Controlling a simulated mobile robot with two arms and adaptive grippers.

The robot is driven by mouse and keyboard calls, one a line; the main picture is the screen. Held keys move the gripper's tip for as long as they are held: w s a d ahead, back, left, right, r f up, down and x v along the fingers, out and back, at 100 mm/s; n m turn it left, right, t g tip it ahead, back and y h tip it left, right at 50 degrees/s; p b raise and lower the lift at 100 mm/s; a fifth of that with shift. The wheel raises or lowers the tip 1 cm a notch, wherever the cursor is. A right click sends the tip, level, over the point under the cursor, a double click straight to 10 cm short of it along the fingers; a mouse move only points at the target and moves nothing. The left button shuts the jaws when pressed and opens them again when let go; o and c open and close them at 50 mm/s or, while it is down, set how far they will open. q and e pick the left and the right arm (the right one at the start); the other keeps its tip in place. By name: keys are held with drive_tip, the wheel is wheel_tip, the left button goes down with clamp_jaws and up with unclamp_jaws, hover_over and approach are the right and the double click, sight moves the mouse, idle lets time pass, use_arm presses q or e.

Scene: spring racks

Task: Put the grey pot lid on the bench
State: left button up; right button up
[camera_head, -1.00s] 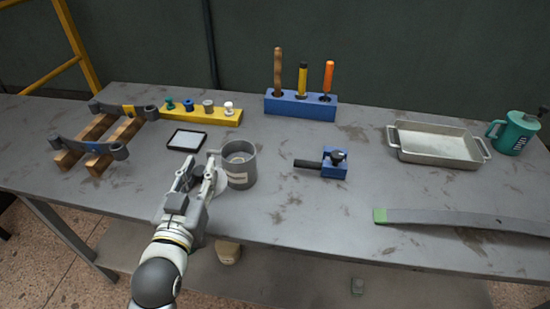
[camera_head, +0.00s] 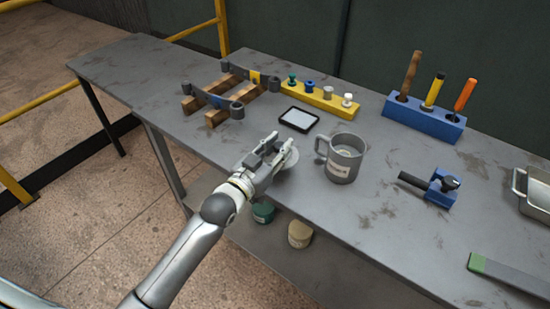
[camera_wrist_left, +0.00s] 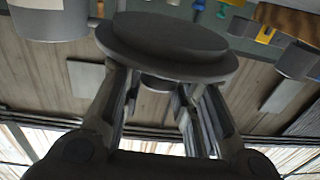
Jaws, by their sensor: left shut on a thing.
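The grey pot lid (camera_head: 288,158) is a round disc at my left gripper, left of the grey mug (camera_head: 345,157), and a gap separates them. My left gripper (camera_head: 270,152) is shut on it, near the front edge of the bench (camera_head: 310,196). In the left wrist view the lid (camera_wrist_left: 168,38) sits across the fingertips, its broad face away from the gripper and its knob between the fingers (camera_wrist_left: 155,95). Whether the lid touches the bench cannot be told. My right gripper is not in view.
A black-framed pad (camera_head: 299,119), a spring rack (camera_head: 216,117) and a yellow peg block (camera_head: 318,96) stand behind. A blue clamp (camera_head: 441,188) and blue tool block (camera_head: 424,117) are at right. A green item (camera_head: 263,212) and beige item (camera_head: 300,234) sit below.

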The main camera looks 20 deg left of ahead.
use_arm(q)
drive_tip(key=shift+w+a+f, duration=0.4)
drive_tip(key=shift+a+f, duration=0.05)
drive_tip(key=shift+f, duration=0.3)
drive_tip(key=f, duration=0.3)
drive_tip(key=shift+w+a+f, duration=0.2)
drive_tip(key=shift+f, duration=0.05)
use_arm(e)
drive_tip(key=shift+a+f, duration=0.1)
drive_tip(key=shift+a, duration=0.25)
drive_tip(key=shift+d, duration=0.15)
use_arm(q)
drive_tip(key=shift+f, duration=0.15)
drive_tip(key=o, duration=1)
drive_tip(key=shift+o, duration=0.2)
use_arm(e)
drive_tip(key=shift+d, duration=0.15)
